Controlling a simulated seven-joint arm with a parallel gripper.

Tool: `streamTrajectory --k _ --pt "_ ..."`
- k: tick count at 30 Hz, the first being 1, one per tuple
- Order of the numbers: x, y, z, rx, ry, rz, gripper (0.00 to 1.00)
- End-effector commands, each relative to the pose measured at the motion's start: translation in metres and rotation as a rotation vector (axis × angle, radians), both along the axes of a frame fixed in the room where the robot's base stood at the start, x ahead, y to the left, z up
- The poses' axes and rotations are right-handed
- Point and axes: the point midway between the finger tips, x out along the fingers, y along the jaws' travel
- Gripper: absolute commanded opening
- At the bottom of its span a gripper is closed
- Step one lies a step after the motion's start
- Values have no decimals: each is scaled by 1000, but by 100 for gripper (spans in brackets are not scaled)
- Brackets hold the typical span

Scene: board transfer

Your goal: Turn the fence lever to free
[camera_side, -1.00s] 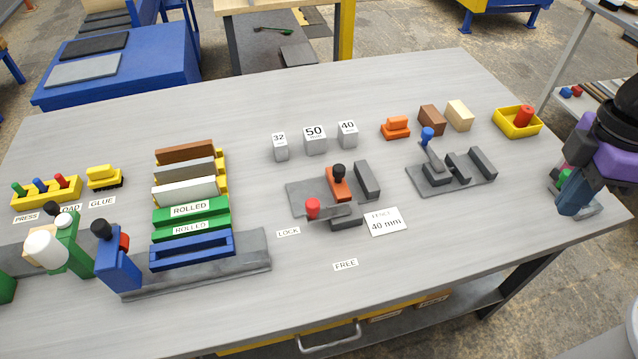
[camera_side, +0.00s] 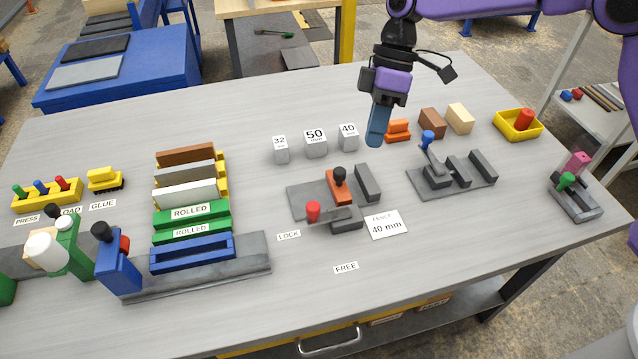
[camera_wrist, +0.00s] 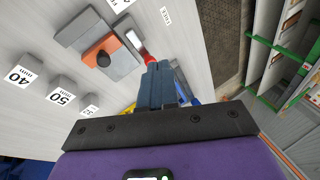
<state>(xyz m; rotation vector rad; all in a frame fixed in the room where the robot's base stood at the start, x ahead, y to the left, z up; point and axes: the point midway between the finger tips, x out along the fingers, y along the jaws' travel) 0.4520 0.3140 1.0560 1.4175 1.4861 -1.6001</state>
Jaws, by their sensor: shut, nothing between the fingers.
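The fence lever has a red knob (camera_side: 313,211) on a grey arm and points left, beside the LOCK label (camera_side: 289,235). The FREE label (camera_side: 346,267) lies nearer the table's front. The fence fixture is a grey plate (camera_side: 303,196) with an orange block (camera_side: 339,187) carrying a black knob. My gripper (camera_side: 376,140) is shut and empty, above the table behind and to the right of the fixture. In the wrist view the shut fingers (camera_wrist: 155,80) overlap the view of the red knob (camera_wrist: 149,58), and the orange block (camera_wrist: 108,52) shows up left.
White-topped blocks (camera_side: 315,141) marked 32, 50 and 40 stand behind the fixture. A second grey fixture with a blue-knobbed lever (camera_side: 428,138) stands to the right. A card (camera_side: 385,223) reading fence 40 mm lies beside the lever. The table front around FREE is clear.

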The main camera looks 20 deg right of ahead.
Motion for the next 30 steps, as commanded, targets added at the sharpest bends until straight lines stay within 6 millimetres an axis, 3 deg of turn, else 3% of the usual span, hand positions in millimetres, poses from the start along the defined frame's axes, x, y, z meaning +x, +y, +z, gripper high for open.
streamTrajectory --k 6,15,22,30 --pt "47 21 -27 97 22 35 0" --pt "93 31 -61 234 21 83 0" --pt "107 32 -74 291 12 106 0" --pt "109 31 -75 300 9 108 0"
